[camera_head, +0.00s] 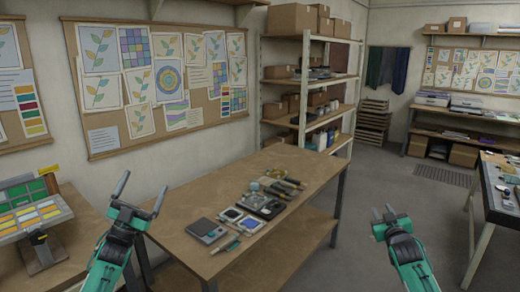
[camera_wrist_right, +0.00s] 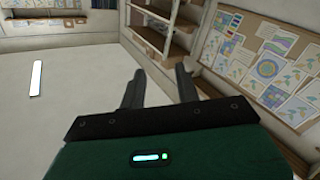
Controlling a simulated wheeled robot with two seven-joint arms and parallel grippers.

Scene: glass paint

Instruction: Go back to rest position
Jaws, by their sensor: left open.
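My left gripper (camera_head: 141,192) is raised at the lower left in the head view, left of the wooden table. Its two fingers are spread apart, with nothing between them. My right gripper (camera_head: 383,210) is at the lower right in the head view, over the grey floor and clear of the tables. In the right wrist view its two fingers (camera_wrist_right: 158,78) stand apart with an empty gap. Neither gripper touches any object.
The wooden table (camera_head: 190,176) holds a dark box (camera_head: 207,230), small trays and several tools. A rack of colour samples (camera_head: 33,208) stands at the left. A shelf (camera_head: 313,77) with boxes stands behind the table. Another workbench (camera_head: 497,199) is at the right edge. Floor (camera_head: 405,180) between the tables is free.

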